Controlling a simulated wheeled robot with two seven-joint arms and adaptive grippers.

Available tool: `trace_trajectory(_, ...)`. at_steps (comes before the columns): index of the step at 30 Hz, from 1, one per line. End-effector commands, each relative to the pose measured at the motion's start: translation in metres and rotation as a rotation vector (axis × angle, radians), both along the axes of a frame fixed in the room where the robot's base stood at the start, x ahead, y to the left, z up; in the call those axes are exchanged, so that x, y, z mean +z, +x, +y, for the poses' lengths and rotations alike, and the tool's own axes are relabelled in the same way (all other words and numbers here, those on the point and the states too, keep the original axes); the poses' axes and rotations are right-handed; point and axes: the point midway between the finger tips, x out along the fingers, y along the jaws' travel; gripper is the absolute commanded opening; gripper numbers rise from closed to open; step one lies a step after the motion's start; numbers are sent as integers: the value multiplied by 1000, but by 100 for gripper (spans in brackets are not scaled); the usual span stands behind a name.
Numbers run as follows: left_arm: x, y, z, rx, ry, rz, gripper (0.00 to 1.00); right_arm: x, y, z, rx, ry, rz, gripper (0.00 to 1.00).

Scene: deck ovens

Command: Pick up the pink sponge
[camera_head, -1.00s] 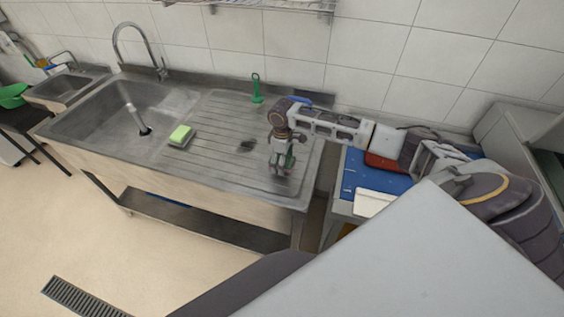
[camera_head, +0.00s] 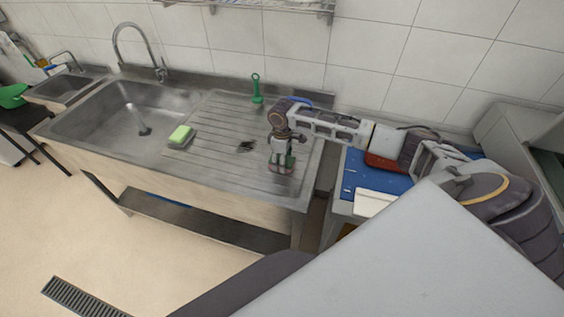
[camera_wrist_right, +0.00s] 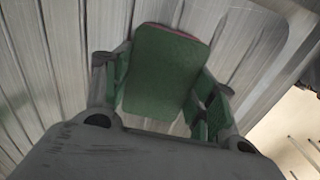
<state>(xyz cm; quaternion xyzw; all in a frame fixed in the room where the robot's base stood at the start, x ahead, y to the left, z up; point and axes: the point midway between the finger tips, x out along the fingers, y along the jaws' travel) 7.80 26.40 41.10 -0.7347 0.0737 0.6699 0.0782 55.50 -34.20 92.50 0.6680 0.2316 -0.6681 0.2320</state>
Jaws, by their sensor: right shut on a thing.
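The pink sponge (camera_wrist_right: 165,72) shows its dark green scouring face in the right wrist view, with a thin pink edge along its top. My right gripper (camera_wrist_right: 160,92) has a finger on either side of it and is shut on it. In the head view the right gripper (camera_head: 281,163) points down over the right part of the ribbed drainboard. There the sponge is mostly hidden by the fingers; whether it touches the drainboard is hard to tell. My left gripper is not in view.
A yellow-green sponge (camera_head: 180,135) lies near the sink basin (camera_head: 120,110). A green brush (camera_head: 256,90) stands at the back of the drainboard. Right of the sink unit, a table holds a blue mat (camera_head: 356,178), a white board (camera_head: 373,203) and a red item (camera_head: 382,162).

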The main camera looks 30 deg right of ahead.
Motion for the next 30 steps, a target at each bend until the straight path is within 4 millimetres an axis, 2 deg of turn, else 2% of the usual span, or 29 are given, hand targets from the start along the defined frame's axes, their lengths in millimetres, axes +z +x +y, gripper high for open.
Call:
trace_trajectory(5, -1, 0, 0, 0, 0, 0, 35, 4, 0, 0, 0, 0, 0, 49)
trace_trajectory(10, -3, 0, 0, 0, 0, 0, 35, 16, 1, 0, 0, 0, -1, 49)
trace_trajectory(24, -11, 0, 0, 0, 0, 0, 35, 82, 1, 0, 0, 0, -2, 49)
trace_trajectory(30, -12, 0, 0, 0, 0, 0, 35, 97, 0, 0, 0, 0, 0, 49)
